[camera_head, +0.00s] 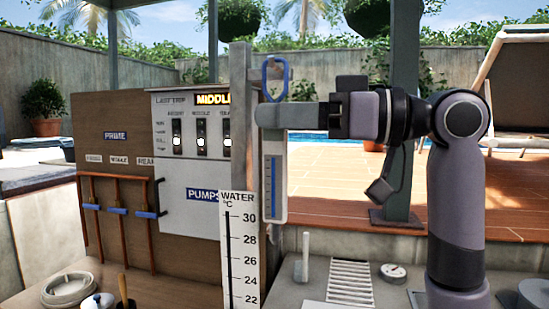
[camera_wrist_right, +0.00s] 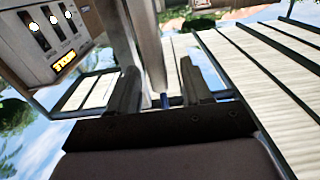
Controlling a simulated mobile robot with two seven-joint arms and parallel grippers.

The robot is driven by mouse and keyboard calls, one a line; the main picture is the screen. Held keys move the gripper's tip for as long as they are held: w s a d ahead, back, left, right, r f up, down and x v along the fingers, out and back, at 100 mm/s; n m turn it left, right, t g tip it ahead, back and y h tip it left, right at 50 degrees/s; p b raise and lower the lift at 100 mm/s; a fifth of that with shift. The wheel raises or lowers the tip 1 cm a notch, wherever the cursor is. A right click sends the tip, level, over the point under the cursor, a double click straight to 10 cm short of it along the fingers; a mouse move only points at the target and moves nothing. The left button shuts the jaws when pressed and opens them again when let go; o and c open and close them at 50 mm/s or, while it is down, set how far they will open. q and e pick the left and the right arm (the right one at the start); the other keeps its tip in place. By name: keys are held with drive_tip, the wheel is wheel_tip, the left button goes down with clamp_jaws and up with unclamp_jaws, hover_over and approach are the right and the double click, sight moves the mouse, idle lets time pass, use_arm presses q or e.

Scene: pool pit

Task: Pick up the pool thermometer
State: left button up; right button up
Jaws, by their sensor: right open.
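The pool thermometer (camera_head: 273,190) hangs upright beside a grey post, a pale body with a blue scale and a blue loop on top. My right gripper (camera_head: 270,115) comes in from the right at the height between loop and scale, hiding the thermometer's upper part. In the right wrist view the two fingers of this gripper (camera_wrist_right: 163,92) stand apart. A small blue piece shows between them near the palm, probably part of the thermometer. I cannot tell whether the fingers touch it. My left gripper is in neither view.
The grey post (camera_head: 240,150) stands just left of the thermometer. A white water scale board (camera_head: 240,250) is below it in front. A wooden panel with a pump control box (camera_head: 190,135) is at left. A grille (camera_head: 350,282) and gauge (camera_head: 394,273) lie on the counter.

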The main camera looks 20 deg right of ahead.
drive_tip(key=shift+x, duration=1.6)
drive_tip(key=shift+d, duration=0.1)
clamp_jaws()
drive_tip(key=s+a+b, duration=0.1)
drive_tip(key=s+a, duration=0.4)
drive_tip(key=s, duration=0.2)
drive_tip(key=s+a+r+b, duration=0.1)
drive_tip(key=s+a, duration=0.4)
drive_tip(key=s, duration=0.3)
drive_tip(key=shift+r+b, duration=0.25)
drive_tip(key=shift+b, duration=0.1)
